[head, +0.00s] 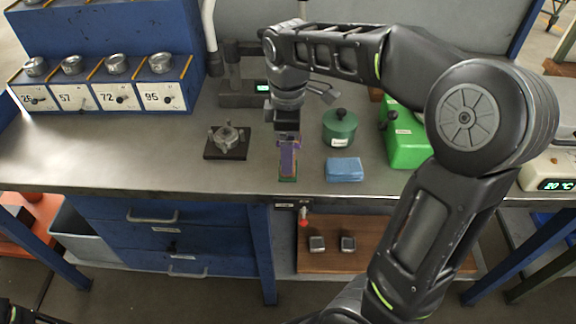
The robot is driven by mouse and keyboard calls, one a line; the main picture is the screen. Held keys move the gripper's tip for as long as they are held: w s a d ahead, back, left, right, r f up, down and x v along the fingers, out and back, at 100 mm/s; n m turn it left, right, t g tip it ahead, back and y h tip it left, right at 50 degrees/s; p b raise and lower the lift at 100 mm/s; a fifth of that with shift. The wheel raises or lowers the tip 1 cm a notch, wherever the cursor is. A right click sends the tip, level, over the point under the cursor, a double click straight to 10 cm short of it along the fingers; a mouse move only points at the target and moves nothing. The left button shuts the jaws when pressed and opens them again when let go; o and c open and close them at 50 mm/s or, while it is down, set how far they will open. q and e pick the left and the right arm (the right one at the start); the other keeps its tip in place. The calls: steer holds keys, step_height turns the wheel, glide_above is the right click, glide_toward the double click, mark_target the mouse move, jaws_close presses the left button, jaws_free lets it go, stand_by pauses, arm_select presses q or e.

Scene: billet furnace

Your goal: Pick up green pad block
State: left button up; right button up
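A small upright-looking block (288,163), purple and brown with green along its lower edge, is near the front edge of the grey bench; it may be the green pad block. My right gripper (287,132) points down at the block's upper end, and its fingers are dark and small here. I cannot tell whether they touch the block or are open or shut. Part of the block's top is hidden by the gripper. My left gripper is not in view; only a dark piece shows at the bottom left corner.
A blue sponge-like block (344,170) and a green lidded pot (340,128) stand right of the block. A green box (408,145) is farther right, under my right arm. A dark fixture (226,141) is to the left. Bare bench (130,160) lies farther left.

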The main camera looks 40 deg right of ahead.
step_height(320, 180, down, 4)
steer(key=shift+r, duration=0.15)
steer(key=shift+c, duration=0.3)
steer(key=c, duration=1.6)
steer(key=shift+o, duration=0.2)
step_height(320, 180, up, 10)
stand_by(0.3)
